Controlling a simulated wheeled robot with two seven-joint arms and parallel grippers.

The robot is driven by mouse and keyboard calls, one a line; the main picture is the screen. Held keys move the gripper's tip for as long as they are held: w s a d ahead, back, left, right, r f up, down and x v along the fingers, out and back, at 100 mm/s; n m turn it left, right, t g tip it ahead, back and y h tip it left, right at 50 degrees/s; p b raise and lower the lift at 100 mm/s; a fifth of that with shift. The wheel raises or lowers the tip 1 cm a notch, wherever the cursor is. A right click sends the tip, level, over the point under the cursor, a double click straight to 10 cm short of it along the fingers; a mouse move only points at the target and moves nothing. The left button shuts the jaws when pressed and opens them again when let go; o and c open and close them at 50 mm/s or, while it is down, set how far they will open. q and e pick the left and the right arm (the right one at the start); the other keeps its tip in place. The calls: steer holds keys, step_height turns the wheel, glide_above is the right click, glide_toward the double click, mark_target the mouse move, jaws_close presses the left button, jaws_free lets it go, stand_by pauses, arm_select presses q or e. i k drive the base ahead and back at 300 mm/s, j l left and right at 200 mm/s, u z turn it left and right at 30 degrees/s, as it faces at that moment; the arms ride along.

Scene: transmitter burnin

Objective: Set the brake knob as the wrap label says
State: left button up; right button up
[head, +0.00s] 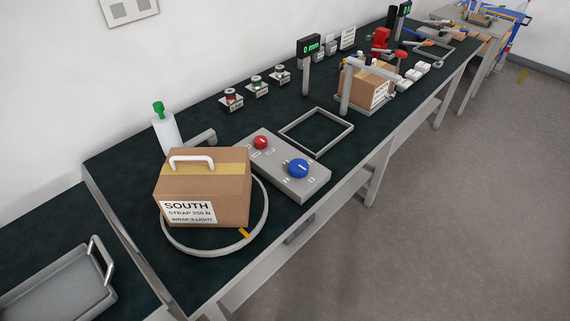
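A cardboard box (228,205) with a white handle stands on the dark bench inside a round grey ring (195,252). Its front label (188,212) reads "SOUTH, STRAP 250 N, WRAP 3 LIGHT". To its right is a grey control panel (272,170) with a red knob (261,142) and a larger blue knob (298,168). Each knob has a short pale line on top. Small marks sit around them, too small to read, so I cannot tell which is the brake knob or its setting. Neither of my grippers is in view.
A white bottle with a green top (165,132) stands behind the box. An empty square frame (316,131) lies beyond the panel. Farther along are another box (362,88) and a display reading "0 mm" (309,47). A grey tray (60,285) is at lower left.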

mark_target(260, 141)
steer(key=u, duration=0.35)
steer(key=i+l+u, duration=0.15)
steer(key=u, duration=0.15)
steer(key=i+l+u, duration=0.1)
steer(key=l+u, duration=0.2)
steer(key=i+l+u, duration=0.1)
steer(key=l+u, duration=0.2)
steer(key=i+l+u, duration=0.1)
steer(key=l, duration=0.55)
steer(key=i+l, duration=0.1)
steer(key=l, duration=0.5)
steer(key=i+l+u, duration=0.15)
steer(key=l, duration=0.5)
